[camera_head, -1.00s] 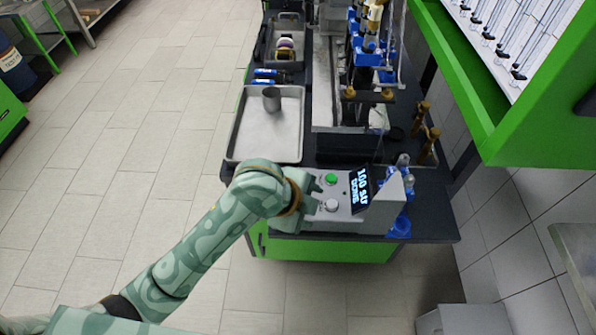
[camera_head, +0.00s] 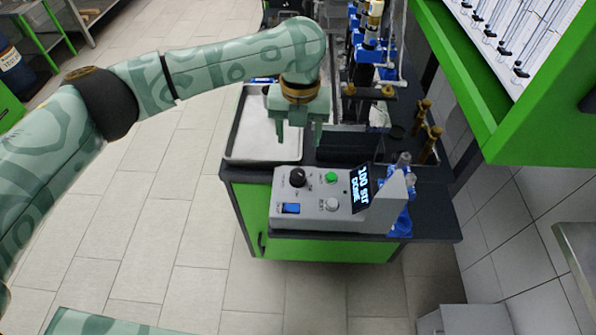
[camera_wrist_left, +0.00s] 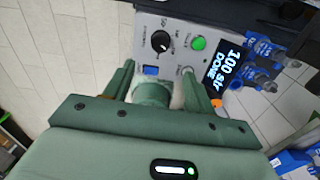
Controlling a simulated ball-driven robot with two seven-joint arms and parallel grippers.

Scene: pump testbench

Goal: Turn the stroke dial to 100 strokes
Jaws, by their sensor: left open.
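The grey control box (camera_head: 262,217) stands at the front end of the dark bench. Its black stroke dial (camera_head: 297,177) has a white pointer line, seen in the wrist view (camera_wrist_left: 161,41). The display (camera_head: 362,188) reads "100 str DONE"; it reads the same in the left wrist view (camera_wrist_left: 224,66). A green button (camera_head: 331,177), a white-grey knob (camera_head: 332,204) and a blue switch (camera_head: 291,208) are on the same panel. My left gripper (camera_head: 298,143) is open and empty, above and behind the box, apart from the dial. My right gripper is not in view.
A metal tray (camera_head: 240,140) lies behind the box, partly hidden by my left arm. Blue-capped pump parts and brass fittings (camera_head: 430,140) stand at the right. A green cabinet (camera_head: 480,120) overhangs the right side.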

